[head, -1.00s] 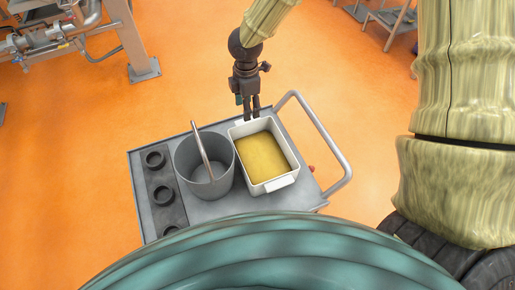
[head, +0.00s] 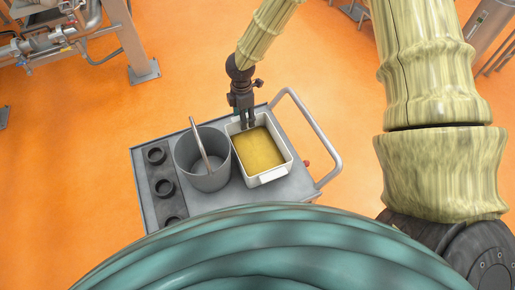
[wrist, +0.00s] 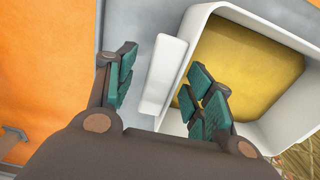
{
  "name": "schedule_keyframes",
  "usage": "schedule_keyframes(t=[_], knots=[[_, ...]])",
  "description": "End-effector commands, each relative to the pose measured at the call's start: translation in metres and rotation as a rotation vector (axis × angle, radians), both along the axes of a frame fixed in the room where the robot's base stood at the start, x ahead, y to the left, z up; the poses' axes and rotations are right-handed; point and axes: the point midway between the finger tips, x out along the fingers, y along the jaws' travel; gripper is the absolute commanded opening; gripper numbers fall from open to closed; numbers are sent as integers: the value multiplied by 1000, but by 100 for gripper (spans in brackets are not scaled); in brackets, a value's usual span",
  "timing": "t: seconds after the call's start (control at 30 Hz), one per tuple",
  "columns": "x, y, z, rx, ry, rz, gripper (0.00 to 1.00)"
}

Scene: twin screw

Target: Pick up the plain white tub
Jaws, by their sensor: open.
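The plain white tub (head: 287,172) stands on the grey cart, with a flat yellow content inside. It also shows in the wrist view, where its white wall and grip ledge (wrist: 165,75) lie between my fingers. My gripper (head: 247,122) is at the tub's far edge in the head view. In the wrist view my gripper (wrist: 165,90) is open, with one green-padded finger outside the tub and the other over its inside. I cannot tell whether either finger touches the wall.
A grey bucket (head: 188,170) with a rod leaning in it stands just left of the tub. A dark strip with several round holders (head: 164,188) lies at the cart's left. The cart (head: 222,197) has a rail handle (head: 318,130) at right. Steel piping stands at the upper left.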

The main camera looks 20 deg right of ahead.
Motion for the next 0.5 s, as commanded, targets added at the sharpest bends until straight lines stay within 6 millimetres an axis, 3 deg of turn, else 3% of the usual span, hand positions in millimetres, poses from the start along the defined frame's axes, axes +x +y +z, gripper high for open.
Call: schedule_keyframes(t=[0.3,0.5], knots=[[0,0,-2,0,-1,0,53],[0,0,-2,0,-1,0,16]])
